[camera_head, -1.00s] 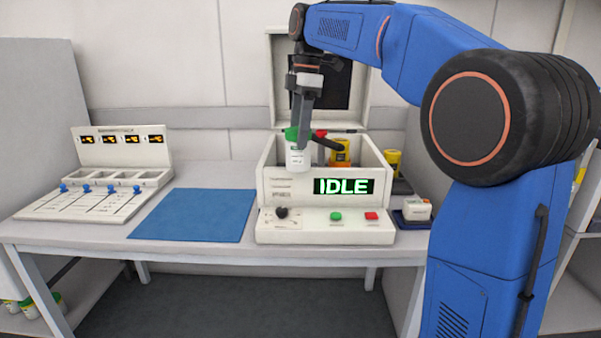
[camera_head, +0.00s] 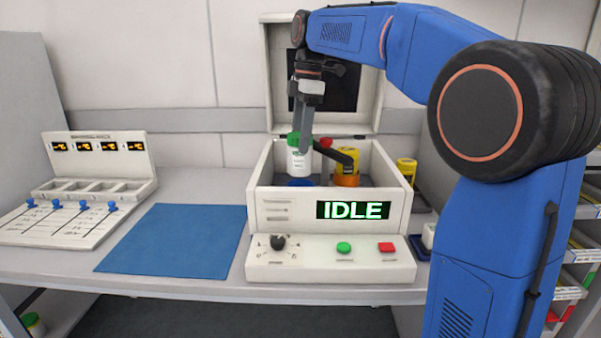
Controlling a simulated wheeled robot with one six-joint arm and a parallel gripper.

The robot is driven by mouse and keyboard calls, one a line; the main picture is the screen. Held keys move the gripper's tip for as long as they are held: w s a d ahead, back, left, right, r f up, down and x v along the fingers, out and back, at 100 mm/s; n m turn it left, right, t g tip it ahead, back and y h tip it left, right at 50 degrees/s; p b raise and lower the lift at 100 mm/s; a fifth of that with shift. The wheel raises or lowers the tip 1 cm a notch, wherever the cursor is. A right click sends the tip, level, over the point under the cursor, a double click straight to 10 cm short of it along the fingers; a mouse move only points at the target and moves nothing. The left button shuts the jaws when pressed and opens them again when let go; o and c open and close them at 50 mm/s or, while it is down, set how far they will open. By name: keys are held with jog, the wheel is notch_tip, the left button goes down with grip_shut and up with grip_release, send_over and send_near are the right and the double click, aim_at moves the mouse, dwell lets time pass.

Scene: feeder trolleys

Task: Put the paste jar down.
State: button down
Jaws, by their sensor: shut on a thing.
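The paste jar (camera_head: 299,162) is white with a green lid and hangs upright in my gripper (camera_head: 302,143). The gripper is shut on it near the lid, pointing down from above. The jar is inside the open white machine (camera_head: 262,215), just over a blue round holder (camera_head: 300,183). I cannot tell whether its base touches that holder. One finger partly hides the jar. The machine's display reads IDLE.
A yellow jar (camera_head: 347,158) stands in an orange holder (camera_head: 346,180) to the right in the machine. The raised lid (camera_head: 279,70) is behind. A blue mat (camera_head: 175,240) lies bare at left, beside a rack with blue knobs (camera_head: 100,185). Another yellow jar (camera_head: 406,170) stands right of the machine.

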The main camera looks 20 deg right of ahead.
aim_at(300, 162)
jog(key=shift+f, duration=3.55)
jog(key=c, duration=0.7)
grip_release()
jog(key=shift+f, duration=0.1)
jog(key=shift+c, duration=0.2)
jog(key=r, duration=0.4)
jog(key=d+r, duration=0.1)
jog(key=r, duration=0.7)
jog(key=shift+d, duration=0.2)
